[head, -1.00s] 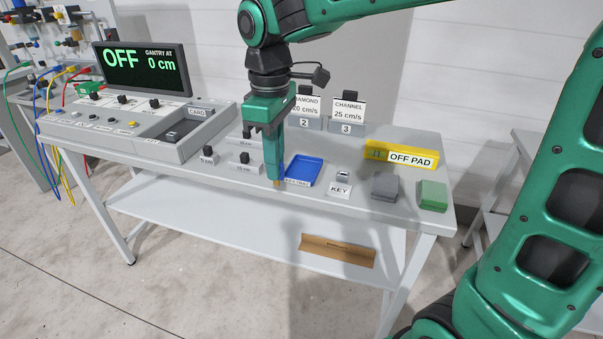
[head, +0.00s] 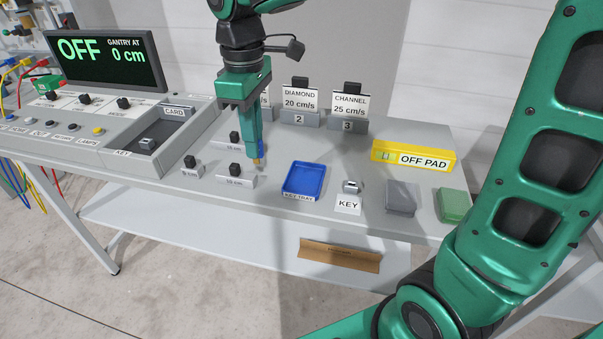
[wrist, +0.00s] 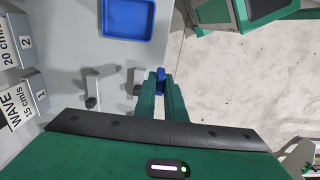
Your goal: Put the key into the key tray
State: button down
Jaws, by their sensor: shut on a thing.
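My gripper (head: 254,155) points down over the table, left of the blue key tray (head: 304,181). It is shut on a small blue piece with a brass-coloured tip (head: 257,163), which looks like the key. Most of it is hidden by the fingers. In the wrist view the blue piece (wrist: 160,76) shows between the fingertips (wrist: 161,88). The empty key tray also shows there (wrist: 128,33), apart from the gripper. A small silver block on the stand labelled KEY (head: 348,204) is right of the tray.
Small black-knobbed blocks stand close by the gripper, one marked 10 cm (head: 236,178). The DIAMOND (head: 299,100) and CHANNEL (head: 350,104) cards stand behind. A yellow OFF PAD (head: 413,157), grey block (head: 401,198) and green block (head: 455,205) are at right. The control console (head: 100,125) is left.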

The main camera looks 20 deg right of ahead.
jog(key=shift+w+d, duration=0.1)
jog(key=shift+w, duration=0.1)
send_near(304, 181)
jog(key=shift+s, duration=0.1)
jog(key=shift+f, duration=1.95)
jog(key=c, duration=1.8)
grip_release()
jog(key=shift+f, duration=0.1)
